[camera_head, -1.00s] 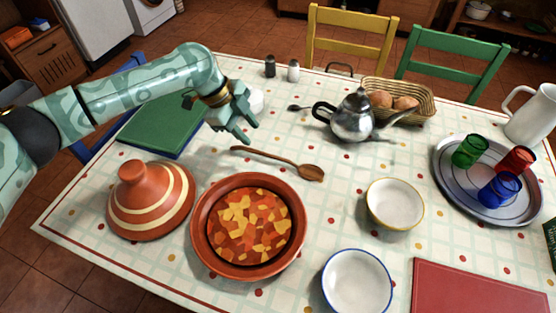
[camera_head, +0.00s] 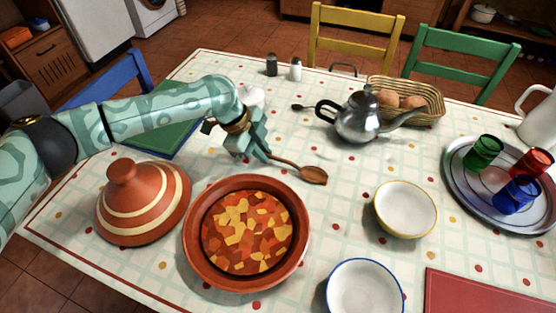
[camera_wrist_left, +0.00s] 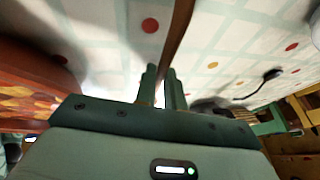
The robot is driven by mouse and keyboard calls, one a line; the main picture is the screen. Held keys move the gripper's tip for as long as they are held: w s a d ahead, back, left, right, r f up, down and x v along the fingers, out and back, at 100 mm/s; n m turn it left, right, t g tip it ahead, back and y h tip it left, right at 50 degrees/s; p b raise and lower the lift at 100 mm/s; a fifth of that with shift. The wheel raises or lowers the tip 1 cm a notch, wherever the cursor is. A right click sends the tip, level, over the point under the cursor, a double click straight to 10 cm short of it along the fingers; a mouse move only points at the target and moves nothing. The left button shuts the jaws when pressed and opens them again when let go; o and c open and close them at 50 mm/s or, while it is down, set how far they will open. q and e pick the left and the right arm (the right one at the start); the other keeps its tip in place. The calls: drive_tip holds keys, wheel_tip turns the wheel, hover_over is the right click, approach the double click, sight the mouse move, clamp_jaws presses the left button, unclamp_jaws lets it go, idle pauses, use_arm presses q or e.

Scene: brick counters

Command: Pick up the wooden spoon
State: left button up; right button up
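The wooden spoon (camera_head: 313,175) lies on the checked tablecloth, its bowl to the right and its handle running left under my left gripper (camera_head: 262,153). The left fingers are close together at the handle, and in the head view they hide its far end. In the left wrist view the brown handle (camera_wrist_left: 177,35) runs down between the two fingertips (camera_wrist_left: 161,78) of the gripper, with hardly any gap beside it. The gripper looks shut on the handle, low at the table. My right gripper is not in view.
A tagine dish (camera_head: 195,262) of stew stands just in front of the spoon, its lid (camera_head: 150,205) to the left. A teapot (camera_head: 357,125) stands behind, and a white bowl (camera_head: 406,210) to the right. A green book (camera_head: 165,140) lies under my left arm.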

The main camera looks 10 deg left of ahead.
use_arm(q)
clamp_jaws()
